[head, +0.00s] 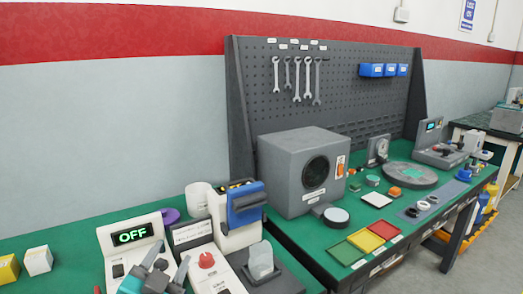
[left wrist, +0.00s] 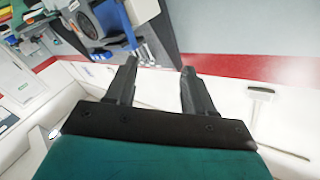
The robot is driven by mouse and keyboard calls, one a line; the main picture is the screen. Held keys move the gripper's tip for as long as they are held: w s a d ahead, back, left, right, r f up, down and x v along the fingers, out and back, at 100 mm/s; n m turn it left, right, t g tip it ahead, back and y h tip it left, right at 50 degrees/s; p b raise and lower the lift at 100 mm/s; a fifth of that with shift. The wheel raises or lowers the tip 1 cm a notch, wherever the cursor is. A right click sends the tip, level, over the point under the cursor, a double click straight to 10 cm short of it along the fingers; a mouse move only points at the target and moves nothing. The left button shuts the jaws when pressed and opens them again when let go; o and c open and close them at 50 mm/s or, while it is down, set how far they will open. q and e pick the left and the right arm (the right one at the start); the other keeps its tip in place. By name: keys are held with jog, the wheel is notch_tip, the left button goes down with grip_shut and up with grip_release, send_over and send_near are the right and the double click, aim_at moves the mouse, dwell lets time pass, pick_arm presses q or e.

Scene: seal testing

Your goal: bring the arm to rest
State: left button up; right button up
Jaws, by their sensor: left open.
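My left gripper (head: 169,256) shows at the bottom of the head view, in front of the white box with the "OFF" display (head: 133,236). In the left wrist view its two dark fingers (left wrist: 158,66) stand apart with nothing between them. The left gripper is open and empty. The teal part of my arm shows behind it. My right gripper is in neither view.
A sealing device with a blue top (head: 245,203) and a red-knobbed box (head: 207,262) stand close to the gripper's right. Yellow (head: 8,268) and white (head: 38,260) blocks lie left. A grey chamber (head: 290,165) and red, yellow and green trays (head: 366,240) are farther right.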

pick_arm(q)
jog(key=s+a+f+n+g+y, duration=0.35)
jog(key=s+f+g, duration=0.35)
jog(key=s+f, duration=0.3)
jog(key=s+f+n+g+h, duration=0.1)
jog(key=s+f+g, duration=0.25)
jog(key=s, duration=0.45)
jog(key=s+f+g+h, duration=0.1)
jog(key=s+f+g, duration=0.25)
jog(key=s, duration=0.45)
jog(key=w+d+f+t+h, duration=0.2)
jog(key=w+d+f+t, duration=0.1)
jog(key=w+f+t, duration=0.3)
jog(key=shift+w+d+f+t, duration=0.2)
jog(key=shift+w+f+t, duration=0.2)
jog(key=shift+w+f, duration=0.5)
